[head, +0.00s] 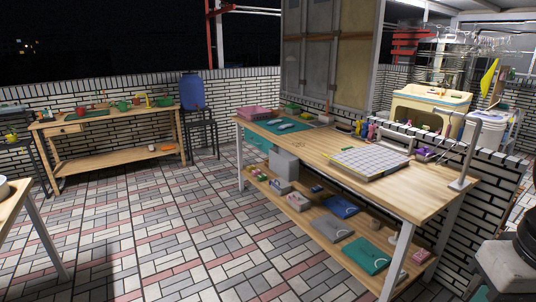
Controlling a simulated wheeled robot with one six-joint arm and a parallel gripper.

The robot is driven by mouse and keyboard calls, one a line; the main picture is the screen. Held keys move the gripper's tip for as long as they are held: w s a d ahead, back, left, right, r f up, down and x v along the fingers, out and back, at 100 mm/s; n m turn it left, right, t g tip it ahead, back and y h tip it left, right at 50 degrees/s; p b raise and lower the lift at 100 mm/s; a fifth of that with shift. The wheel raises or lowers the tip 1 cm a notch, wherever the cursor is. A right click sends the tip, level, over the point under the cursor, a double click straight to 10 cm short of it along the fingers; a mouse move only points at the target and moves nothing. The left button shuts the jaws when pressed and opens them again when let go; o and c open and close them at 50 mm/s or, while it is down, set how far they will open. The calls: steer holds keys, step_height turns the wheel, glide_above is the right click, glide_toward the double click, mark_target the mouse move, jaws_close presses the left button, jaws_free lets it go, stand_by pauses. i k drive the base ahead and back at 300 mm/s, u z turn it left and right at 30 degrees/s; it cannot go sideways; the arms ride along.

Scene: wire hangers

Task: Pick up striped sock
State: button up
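I cannot make out a striped sock for certain; the small items here are too small to tell apart. Several folded cloth-like items lie on the lower shelf of the wooden table at the right: a blue one (342,207), a grey-blue one (331,229) and a green one (365,258). Smaller pale items (298,202) lie farther along that shelf. On the tabletop (420,195) are a pale gridded board (362,163), a teal mat (290,125) and a pink basket (254,113). My gripper does not show in this view.
Open tiled floor (190,225) lies between the right table and a second wooden table (105,118) at the back left. A blue barrel (192,91) stands on a dark stand. A table corner (12,205) juts in at the left edge. A brick wall runs behind.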

mark_target(270, 123)
steer(key=u, duration=0.9)
steer(key=i, duration=1.25)
steer(key=u, duration=0.65)
steer(key=i, duration=1.95)
steer(key=z, duration=0.95)
steer(key=i, duration=1.4)
steer(key=z, duration=0.9)
